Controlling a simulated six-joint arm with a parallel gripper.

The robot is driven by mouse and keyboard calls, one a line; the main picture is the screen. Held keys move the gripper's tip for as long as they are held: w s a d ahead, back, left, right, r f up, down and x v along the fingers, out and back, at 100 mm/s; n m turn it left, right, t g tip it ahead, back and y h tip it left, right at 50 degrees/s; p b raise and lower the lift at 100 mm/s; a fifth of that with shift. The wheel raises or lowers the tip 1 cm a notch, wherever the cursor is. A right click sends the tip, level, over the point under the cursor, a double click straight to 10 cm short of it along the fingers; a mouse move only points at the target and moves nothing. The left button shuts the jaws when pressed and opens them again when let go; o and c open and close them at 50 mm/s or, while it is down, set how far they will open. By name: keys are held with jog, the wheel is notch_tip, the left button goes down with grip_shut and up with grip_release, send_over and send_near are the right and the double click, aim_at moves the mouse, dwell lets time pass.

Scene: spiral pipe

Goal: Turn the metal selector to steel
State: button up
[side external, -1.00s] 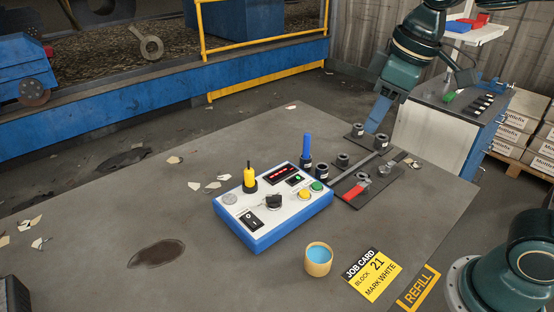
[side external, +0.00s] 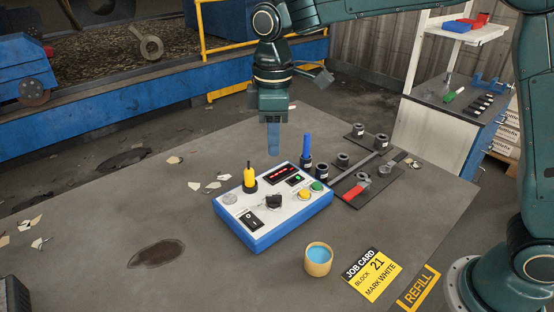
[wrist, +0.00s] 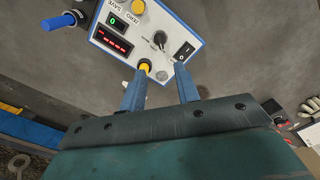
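The control box (side external: 262,236) is blue with a white top and lies on the grey table. Its black selector knob (side external: 273,201) sits mid-panel, and the knob also shows in the wrist view (wrist: 160,40). The labels around it are too small to read. My gripper (side external: 273,152) hangs above and behind the box, fingers pointing down, clear of the panel. In the wrist view my gripper's two blue fingers (wrist: 161,68) are apart with nothing held between them. The left fingertip overlaps the yellow marker (wrist: 145,65) in the picture; contact cannot be told.
A rack with black cups (side external: 342,160) is to the right. The left table is mostly clear.

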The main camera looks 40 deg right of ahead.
aim_at(274, 195)
jog(key=shift+f, duration=0.1)
notch_tip(274, 195, down, 14)
jog(key=shift+r, duration=0.15)
dwell(0.8)
jog(key=shift+c, duration=0.2)
grip_shut()
